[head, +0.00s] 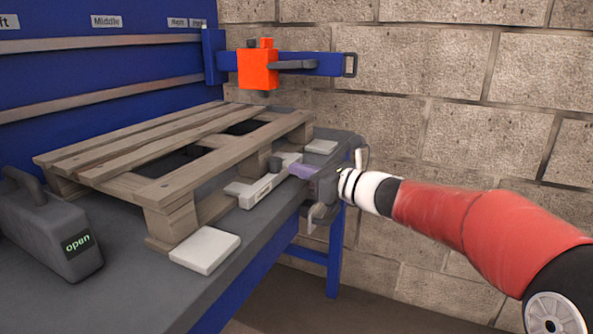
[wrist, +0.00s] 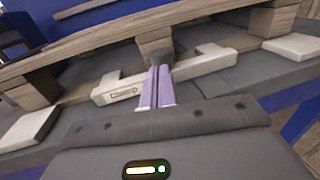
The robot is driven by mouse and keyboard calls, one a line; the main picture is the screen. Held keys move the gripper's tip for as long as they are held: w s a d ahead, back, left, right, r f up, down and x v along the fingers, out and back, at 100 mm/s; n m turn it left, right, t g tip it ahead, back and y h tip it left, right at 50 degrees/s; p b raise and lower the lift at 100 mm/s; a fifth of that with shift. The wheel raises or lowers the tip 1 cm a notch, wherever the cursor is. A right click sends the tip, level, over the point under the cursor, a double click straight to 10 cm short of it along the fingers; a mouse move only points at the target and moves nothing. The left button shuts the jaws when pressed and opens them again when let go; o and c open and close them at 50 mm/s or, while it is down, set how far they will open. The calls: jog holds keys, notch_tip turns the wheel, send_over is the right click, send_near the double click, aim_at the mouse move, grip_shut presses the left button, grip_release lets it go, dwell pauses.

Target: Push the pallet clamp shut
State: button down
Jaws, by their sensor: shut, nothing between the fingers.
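The bar also shows in the wrist view (wrist: 120,92). My gripper (head: 300,170) is shut and empty, with its purple fingers at the clamp. A dark box (head: 62,225) at the left has a display reading "open".
White square pads (head: 205,250) lie on the grey table (head: 150,285) near the pallet corners. A blue gantry arm (head: 325,64) with an orange block (head: 258,69) hangs above the far side. A brick wall (head: 430,120) stands behind.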

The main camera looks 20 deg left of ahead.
jog(key=b+v, duration=0.1)
jog(key=v, duration=1)
jog(key=shift+d, duration=0.1)
jog(key=s+d+f+n+g+h, duration=0.1)
jog(key=s+d+f+n+h, duration=0.3)
jog(key=s+n, duration=0.15)
jog(key=s+d+f+n+h, duration=0.3)
jog(key=s+f+n, duration=0.1)
jog(key=s, duration=0.3)
jog(key=s+d+f+n+h, duration=0.2)
jog(key=s+d+n+h, duration=0.1)
jog(key=d, duration=0.3)
jog(key=s+d+f+n+t+h, duration=0.1)
jog(key=s+d+f+n+h, duration=0.2)
jog(key=d, duration=0.4)
jog(key=s+d+f+n+h, duration=0.3)
jog(key=s+d+n+h, duration=0.1)
jog(key=s+d, duration=0.3)
jog(key=shift+d+f+n+t, duration=0.2)
jog(key=shift+n+t, duration=0.1)
jog(key=shift+n, duration=0.55)
jog(key=shift+s+a, duration=0.1)
jog(key=shift+s, duration=0.05)
